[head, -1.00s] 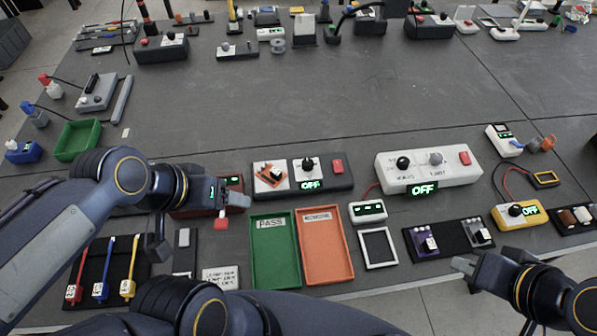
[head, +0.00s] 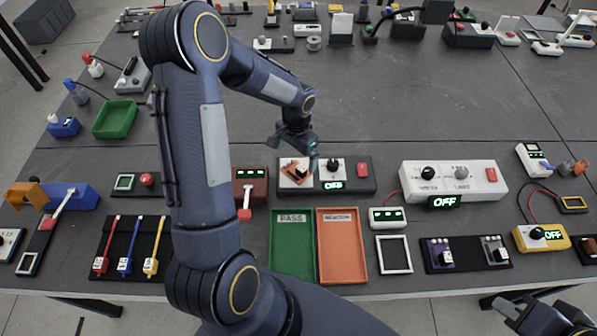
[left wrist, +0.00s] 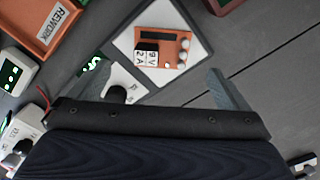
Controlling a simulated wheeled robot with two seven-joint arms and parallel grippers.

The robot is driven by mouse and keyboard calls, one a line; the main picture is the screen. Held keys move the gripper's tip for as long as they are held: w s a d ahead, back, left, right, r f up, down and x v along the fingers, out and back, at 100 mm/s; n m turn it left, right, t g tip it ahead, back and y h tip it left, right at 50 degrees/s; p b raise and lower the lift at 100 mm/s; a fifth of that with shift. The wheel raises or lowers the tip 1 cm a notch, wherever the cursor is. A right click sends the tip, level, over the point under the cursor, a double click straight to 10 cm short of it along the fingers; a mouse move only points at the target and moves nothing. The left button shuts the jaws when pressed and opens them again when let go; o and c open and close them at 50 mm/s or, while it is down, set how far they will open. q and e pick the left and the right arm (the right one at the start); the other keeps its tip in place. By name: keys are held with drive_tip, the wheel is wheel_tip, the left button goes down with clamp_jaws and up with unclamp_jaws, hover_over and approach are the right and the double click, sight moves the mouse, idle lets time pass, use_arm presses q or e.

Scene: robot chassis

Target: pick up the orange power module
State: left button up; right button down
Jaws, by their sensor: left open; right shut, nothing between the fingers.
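The orange power module (head: 295,169) lies on a white square pad (head: 285,181) at the left end of a dark test box. In the left wrist view the module (left wrist: 164,43) is an orange board with a white block labelled 9V 2A, a dark strip and round white parts. My left gripper (head: 306,146) is open above and just behind the module, not touching it. In the left wrist view one finger (left wrist: 228,88) shows right of the pad. My right gripper (head: 508,306) is shut and empty at the bottom right, far from the module.
The test box (head: 357,174) has a knob, a red button and an OFF display. A green PASS tray (head: 292,262) and an orange REWORK tray (head: 342,262) lie in front. A white supply box (head: 480,181) stands to the right. The table behind is largely clear.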

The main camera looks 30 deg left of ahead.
sight(296, 165)
use_arm(q)
wheel_tip(296, 165, down, 6)
drive_tip(key=b, duration=0.3)
drive_tip(key=shift+w+a+f, duration=0.1)
drive_tip(key=shift+a, duration=0.05)
drive_tip(key=c, duration=1.1)
